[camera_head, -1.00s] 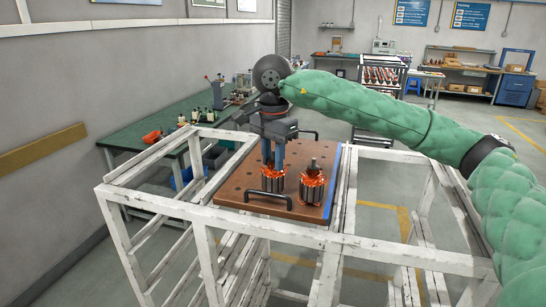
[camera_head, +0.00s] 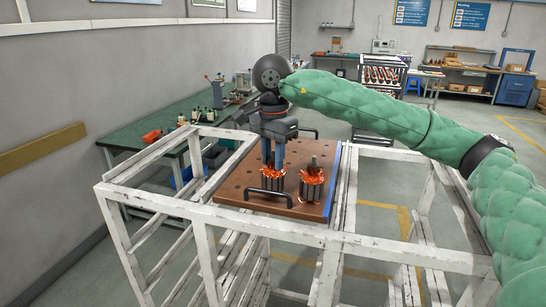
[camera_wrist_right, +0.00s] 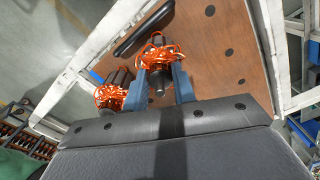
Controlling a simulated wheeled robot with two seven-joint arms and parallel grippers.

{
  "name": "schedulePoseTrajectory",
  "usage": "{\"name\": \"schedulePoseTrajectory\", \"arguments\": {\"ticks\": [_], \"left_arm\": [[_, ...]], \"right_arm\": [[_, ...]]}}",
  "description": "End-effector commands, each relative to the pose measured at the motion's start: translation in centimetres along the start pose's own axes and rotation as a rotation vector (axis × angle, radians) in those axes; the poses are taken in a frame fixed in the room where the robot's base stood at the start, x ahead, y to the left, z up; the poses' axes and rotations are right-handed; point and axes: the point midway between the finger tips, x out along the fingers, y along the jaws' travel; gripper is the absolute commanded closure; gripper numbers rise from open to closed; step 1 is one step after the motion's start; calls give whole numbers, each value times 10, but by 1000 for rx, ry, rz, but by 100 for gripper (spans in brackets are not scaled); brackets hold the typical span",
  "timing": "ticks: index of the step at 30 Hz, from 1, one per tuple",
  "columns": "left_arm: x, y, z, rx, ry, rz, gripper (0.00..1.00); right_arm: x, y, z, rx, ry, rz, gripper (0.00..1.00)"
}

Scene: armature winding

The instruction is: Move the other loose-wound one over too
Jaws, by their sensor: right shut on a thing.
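Two armatures with dark slotted cores and loose orange windings stand upright on a brown perforated board (camera_head: 235,185). My right gripper (camera_head: 273,160) points down over the left armature (camera_head: 273,180) with its blue fingers around the upper shaft. In the right wrist view the gripper (camera_wrist_right: 168,88) is shut on this armature (camera_wrist_right: 158,55), its shaft end between the fingers. The armature appears still on the board; any gap beneath it cannot be made out. The right armature (camera_head: 312,185) stands just beside it, free of the gripper; it also shows in the right wrist view (camera_wrist_right: 112,95). My left gripper is out of view.
The board has a black handle (camera_head: 267,198) at its front edge and rests on a white-painted frame (camera_head: 225,222). A green workbench (camera_head: 130,135) with bottles and tools stands behind left. The board's right and back areas are mostly clear.

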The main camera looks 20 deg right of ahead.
Motion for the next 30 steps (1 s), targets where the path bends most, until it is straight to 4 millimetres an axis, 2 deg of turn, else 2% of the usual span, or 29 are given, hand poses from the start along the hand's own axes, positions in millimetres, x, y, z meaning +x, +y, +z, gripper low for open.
{"name": "schedulePoseTrajectory", "arguments": {"ticks": [18,19,22,23,30], "left_arm": [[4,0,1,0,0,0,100],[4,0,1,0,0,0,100],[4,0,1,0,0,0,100],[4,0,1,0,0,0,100],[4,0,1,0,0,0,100]], "right_arm": [[0,0,0,0,0,-1,100],[0,0,0,0,0,-1,72],[0,0,0,0,0,-1,52],[0,0,0,0,0,-1,48],[2,0,0,0,0,1,48]]}}
